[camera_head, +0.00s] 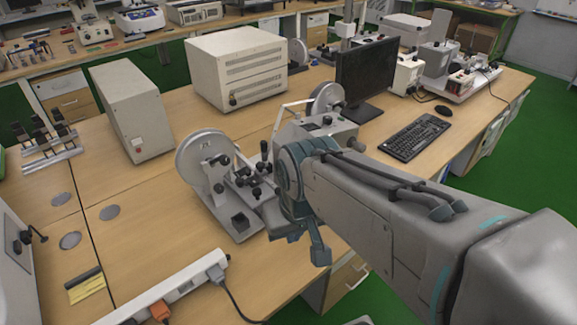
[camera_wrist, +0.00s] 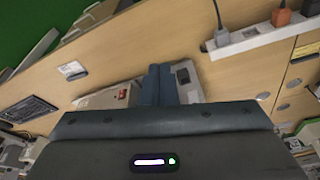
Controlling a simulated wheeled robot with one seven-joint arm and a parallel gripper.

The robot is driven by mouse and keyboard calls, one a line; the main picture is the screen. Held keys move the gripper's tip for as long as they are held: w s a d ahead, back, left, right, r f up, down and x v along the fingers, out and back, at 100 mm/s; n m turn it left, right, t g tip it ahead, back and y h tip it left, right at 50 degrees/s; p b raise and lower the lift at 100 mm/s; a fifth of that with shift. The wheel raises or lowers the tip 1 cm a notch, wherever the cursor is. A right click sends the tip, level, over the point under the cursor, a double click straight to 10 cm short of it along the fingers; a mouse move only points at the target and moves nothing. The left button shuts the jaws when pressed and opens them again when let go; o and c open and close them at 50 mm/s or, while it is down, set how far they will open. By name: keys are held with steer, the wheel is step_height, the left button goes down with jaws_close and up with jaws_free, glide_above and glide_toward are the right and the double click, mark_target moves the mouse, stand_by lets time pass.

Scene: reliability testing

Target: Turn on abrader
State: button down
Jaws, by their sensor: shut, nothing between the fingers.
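A grey bench machine, which looks like the abrader, stands at the middle of the wooden table, with a large round disc (camera_head: 200,160), black knobs and a grey base (camera_head: 228,222). Its far part, a grey housing (camera_head: 335,130) beside a second disc, is partly hidden by my arm. In the wrist view a light housing with a small red switch (camera_wrist: 122,93) lies left of the fingers, and a grey base with a dark square (camera_wrist: 183,76) lies right of them. My gripper (camera_head: 320,255) points down at the machine's front side. Its fingers (camera_wrist: 160,70) are together and empty; contact cannot be told.
A white power strip (camera_head: 170,290) with plugs and a cable lies at the front left. A monitor (camera_head: 363,80), a keyboard (camera_head: 413,138) and two beige boxes (camera_head: 235,65) (camera_head: 130,110) stand around the machine. Bare tabletop lies left of the disc.

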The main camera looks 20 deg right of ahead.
steer(key=w+d+f+m+y+b, duration=0.2)
steer(key=w+f+m+y+b, duration=0.45)
steer(key=f+m+y, duration=0.75)
steer(key=w+d+f+m+t+h, duration=0.2)
steer(key=d+m+t+h, duration=0.1)
steer(key=d+m, duration=0.3)
steer(key=w+d+f+m+t+h+b, duration=0.1)
steer(key=w+d+f+m+t+h, duration=0.1)
steer(key=d+m+t, duration=0.3)
steer(key=w+d+f+m+t+h+b, duration=0.1)
steer(key=w+d+f+m+t+h, duration=0.1)
steer(key=d+m, duration=0.5)
steer(key=shift+d+f+t+h, duration=0.75)
steer(key=shift+d+t+h, duration=0.1)
steer(key=shift+t, duration=0.45)
steer(key=shift+a, duration=0.1)
